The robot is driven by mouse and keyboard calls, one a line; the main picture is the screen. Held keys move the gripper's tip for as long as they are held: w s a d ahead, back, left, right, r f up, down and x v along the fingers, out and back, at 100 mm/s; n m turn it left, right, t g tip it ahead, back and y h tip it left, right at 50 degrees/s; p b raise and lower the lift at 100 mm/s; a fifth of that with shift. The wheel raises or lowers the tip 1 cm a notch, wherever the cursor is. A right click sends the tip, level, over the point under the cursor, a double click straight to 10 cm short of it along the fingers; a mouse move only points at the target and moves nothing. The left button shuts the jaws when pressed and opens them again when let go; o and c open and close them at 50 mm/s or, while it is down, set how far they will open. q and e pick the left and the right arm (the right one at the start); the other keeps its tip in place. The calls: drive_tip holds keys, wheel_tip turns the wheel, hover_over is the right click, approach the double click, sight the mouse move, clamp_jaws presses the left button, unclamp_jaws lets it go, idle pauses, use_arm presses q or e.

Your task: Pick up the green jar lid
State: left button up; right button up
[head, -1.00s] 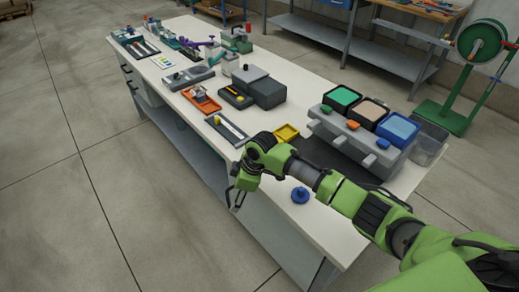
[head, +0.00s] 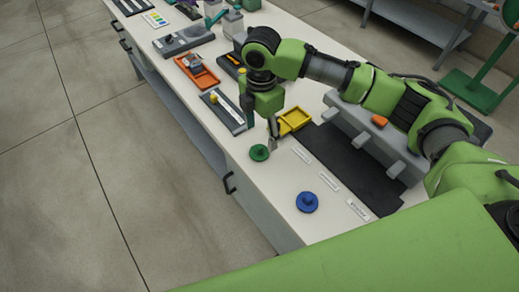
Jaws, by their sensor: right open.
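The green jar lid (head: 259,152) lies flat on the white bench top near its front edge, with a small knob on top. My right gripper (head: 272,138) is just beyond it and slightly to the right, pointing down, open and empty. Its fingertips are close to the lid; whether they touch it I cannot tell. My left gripper is not in view.
A blue lid (head: 307,202) lies nearer on the bench (head: 277,205). A yellow tray (head: 294,120) sits just right of the gripper. A dark mat (head: 350,165) with labels lies before the grey dispenser (head: 367,133). An orange tray (head: 197,72) is farther left.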

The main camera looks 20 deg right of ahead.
sight(261, 145)
wheel_tip(261, 145, down, 3)
drive_tip(key=shift+f+p, duration=0.15)
drive_tip(key=shift+p, duration=0.15)
wheel_tip(261, 145, down, 3)
drive_tip(key=shift+d+r, duration=0.1)
drive_tip(key=shift+r, duration=0.1)
drive_tip(key=shift+f, duration=0.35)
drive_tip(key=shift+w+f, duration=0.1)
drive_tip(key=shift+f, duration=0.05)
drive_tip(key=c, duration=1)
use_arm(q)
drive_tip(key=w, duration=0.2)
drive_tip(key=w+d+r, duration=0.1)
